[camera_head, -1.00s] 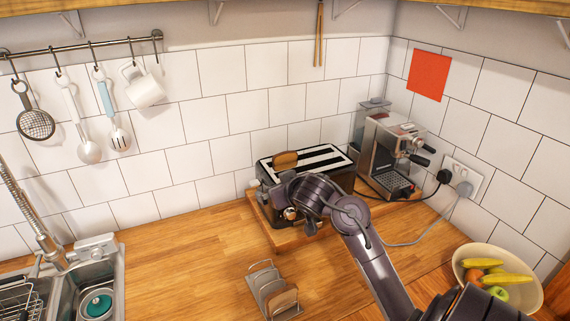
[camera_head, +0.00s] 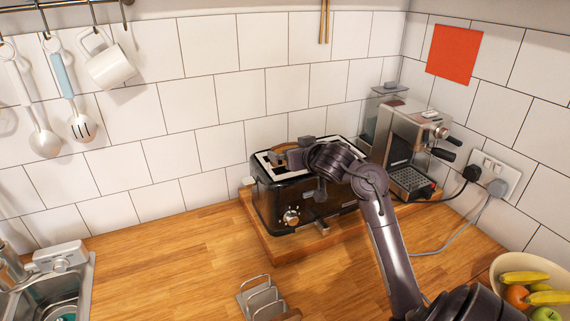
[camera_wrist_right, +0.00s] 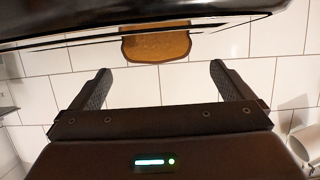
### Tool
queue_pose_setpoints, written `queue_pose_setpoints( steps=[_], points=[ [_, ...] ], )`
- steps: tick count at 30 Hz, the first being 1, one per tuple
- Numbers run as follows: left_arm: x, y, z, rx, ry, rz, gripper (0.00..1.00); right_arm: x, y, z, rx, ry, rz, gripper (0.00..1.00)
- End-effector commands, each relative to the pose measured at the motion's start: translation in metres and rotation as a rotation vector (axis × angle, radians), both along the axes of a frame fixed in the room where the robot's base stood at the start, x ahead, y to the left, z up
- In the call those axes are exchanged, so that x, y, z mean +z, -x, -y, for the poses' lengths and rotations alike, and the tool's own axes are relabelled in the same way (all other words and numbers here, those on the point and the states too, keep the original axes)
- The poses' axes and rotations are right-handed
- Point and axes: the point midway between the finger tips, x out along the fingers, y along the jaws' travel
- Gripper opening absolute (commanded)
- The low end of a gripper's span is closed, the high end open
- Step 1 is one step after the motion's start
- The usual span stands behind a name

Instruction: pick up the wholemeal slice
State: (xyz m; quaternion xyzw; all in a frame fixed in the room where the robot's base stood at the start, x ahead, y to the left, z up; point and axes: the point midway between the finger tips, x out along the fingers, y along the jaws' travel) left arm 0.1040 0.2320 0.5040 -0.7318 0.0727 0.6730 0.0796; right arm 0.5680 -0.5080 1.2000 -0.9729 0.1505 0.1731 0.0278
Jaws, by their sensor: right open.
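A brown bread slice (camera_head: 283,147) sticks up from a slot of the black and steel toaster (camera_head: 268,205), partly hidden by my right gripper. The slice also shows in the right wrist view (camera_wrist_right: 157,45), upper middle, rising from the toaster's edge (camera_wrist_right: 110,20). My right gripper (camera_head: 291,151) is over the toaster's top, at the slice. In the right wrist view its two fingers (camera_wrist_right: 160,72) are spread, with the slice in line with the gap between them and nothing gripped. Whether the fingers flank the slice is unclear. My left gripper is out of view.
The toaster stands on a wooden board (camera_head: 275,249). A coffee machine (camera_head: 408,150) is close on its right, with the tiled wall behind. A wire toast rack (camera_head: 262,297) stands in front. A fruit bowl (camera_head: 500,268) is at lower right. The counter left of the toaster is clear.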

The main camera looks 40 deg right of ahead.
Motion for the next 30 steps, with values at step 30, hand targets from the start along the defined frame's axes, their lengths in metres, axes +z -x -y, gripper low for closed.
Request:
queue_pose_setpoints(
  steps=[30],
  points=[
    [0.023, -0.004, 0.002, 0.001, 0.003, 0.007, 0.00, -0.026, -0.066, 0.027, -0.001, 0.001, 0.000, 0.86]
  ],
)
